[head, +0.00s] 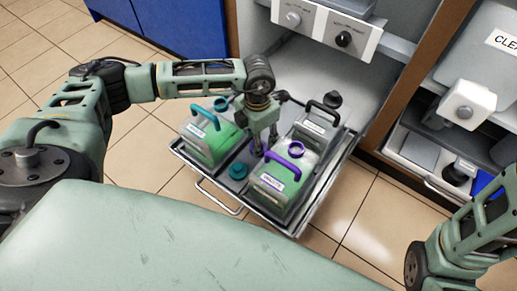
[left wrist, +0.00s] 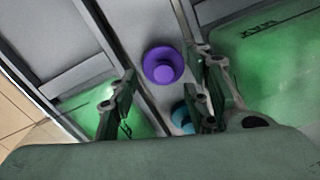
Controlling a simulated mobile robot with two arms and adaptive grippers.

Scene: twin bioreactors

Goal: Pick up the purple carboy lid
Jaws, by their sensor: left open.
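The purple carboy lid (left wrist: 163,65) is a round disc with a raised knob, lying on the grey tray (head: 215,180). In the head view the lid (head: 256,148) is partly hidden by my left gripper (head: 264,146). That gripper points down above the tray with its fingers apart and empty. In the left wrist view the lid lies beyond the fingertips of my left gripper (left wrist: 158,78), roughly in line with the gap. The carboy with the purple handle (head: 284,163) stands to the lid's right and front, holding green liquid. My right gripper is out of the picture.
A teal lid (head: 238,171) lies close to the purple one. A teal-handled carboy (head: 208,143) stands left of the gripper and a black-handled carboy (head: 314,129) right of it, leaving a narrow gap. A black knob-like piece (head: 332,99) sits at the tray's back.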

